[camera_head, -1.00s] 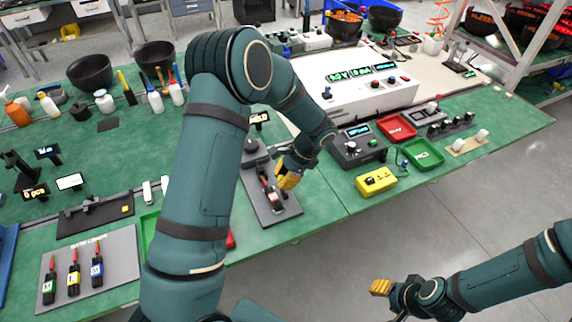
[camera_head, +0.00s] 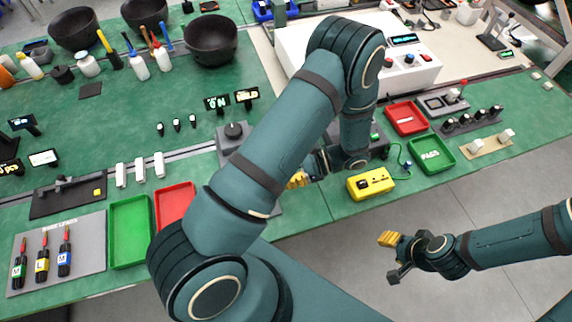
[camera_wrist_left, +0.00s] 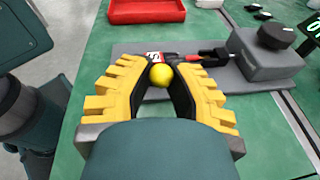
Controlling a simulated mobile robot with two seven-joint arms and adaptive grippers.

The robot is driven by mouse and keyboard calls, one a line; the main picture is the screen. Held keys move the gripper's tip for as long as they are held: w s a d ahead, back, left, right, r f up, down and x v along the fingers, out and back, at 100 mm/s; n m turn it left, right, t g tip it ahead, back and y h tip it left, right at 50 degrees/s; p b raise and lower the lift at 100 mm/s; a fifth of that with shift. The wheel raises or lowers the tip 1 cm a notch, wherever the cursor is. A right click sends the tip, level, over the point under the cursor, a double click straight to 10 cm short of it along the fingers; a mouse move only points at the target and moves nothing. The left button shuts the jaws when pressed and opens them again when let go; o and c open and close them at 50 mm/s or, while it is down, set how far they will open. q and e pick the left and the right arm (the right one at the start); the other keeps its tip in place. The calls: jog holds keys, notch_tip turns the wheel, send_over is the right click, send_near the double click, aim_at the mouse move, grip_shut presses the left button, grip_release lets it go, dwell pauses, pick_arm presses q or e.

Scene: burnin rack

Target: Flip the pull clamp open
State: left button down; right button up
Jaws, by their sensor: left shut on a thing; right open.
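The pull clamp's yellow ball knob (camera_wrist_left: 161,75) sits between the fingertips of my left gripper (camera_wrist_left: 158,72) in the left wrist view. The gripper is shut on it. Behind the knob lies a black and red device with a white label (camera_wrist_left: 153,57), on a grey base plate (camera_wrist_left: 128,48). The clamp's lower parts are hidden by the fingers, so its lever angle is unclear. In the head view, my left gripper (camera_head: 298,180) shows only in part, and my arm covers most of the clamp. My right gripper (camera_head: 389,258) is open and empty, off the table's front edge.
A grey block with a black knob (camera_wrist_left: 274,38) stands beside the clamp. A yellow box (camera_head: 370,184) is right of my left gripper. Red (camera_head: 175,206) and green (camera_head: 129,231) trays lie to the left. The floor beside the right gripper is clear.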

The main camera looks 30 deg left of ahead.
pick_arm(q)
jog(key=shift+d+f+g+y, duration=0.1)
jog(key=shift+f+g+y, duration=0.2)
jog(key=shift+f, duration=0.1)
dwell(0.3)
jog(key=c, duration=1)
grip_release()
jog(key=shift+o, duration=0.2)
jog(key=shift+w, duration=0.1)
jog(key=v, duration=1.2)
jog(key=shift+f, duration=0.15)
